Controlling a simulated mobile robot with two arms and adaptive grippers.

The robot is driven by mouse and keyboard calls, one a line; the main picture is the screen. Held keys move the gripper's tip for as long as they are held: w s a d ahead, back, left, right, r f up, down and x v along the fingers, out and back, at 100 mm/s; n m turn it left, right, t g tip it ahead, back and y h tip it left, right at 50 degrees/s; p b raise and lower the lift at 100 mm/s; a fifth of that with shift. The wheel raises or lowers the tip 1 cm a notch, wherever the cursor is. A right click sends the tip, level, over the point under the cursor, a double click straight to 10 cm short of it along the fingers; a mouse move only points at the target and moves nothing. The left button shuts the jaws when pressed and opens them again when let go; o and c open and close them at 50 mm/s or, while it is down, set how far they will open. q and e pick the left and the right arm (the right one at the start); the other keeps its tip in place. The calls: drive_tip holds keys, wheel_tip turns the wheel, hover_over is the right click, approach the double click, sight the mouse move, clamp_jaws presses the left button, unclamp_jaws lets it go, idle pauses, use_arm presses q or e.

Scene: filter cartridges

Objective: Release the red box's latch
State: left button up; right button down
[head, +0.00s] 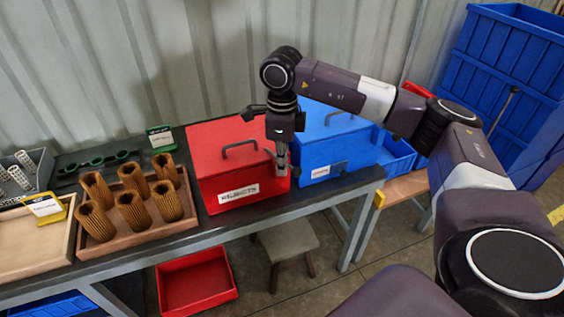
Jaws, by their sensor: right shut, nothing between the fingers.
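The red box (215,164) stands on the dark bench with its lid down. It has a dark handle on top and a white "REJECTS" label on its front. My right gripper (282,170) points down at the box's front right edge, its fingers shut and empty. The gripper covers that corner, and I cannot make out the latch behind it. I cannot tell whether the fingers touch the box. My left gripper is not in view.
A blue box (335,150) with a handle stands close to the right of the red box. A wooden tray (188,212) with several brown pleated cartridges is on the left. A red bin (196,282) and a stool (284,240) are below the bench.

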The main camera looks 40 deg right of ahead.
drive_tip(key=shift+s+d, duration=0.15)
drive_tip(key=shift+d, duration=0.55)
drive_tip(key=shift+d, duration=0.8)
drive_tip(key=shift+w+d, duration=0.35)
drive_tip(key=shift+d, duration=0.25)
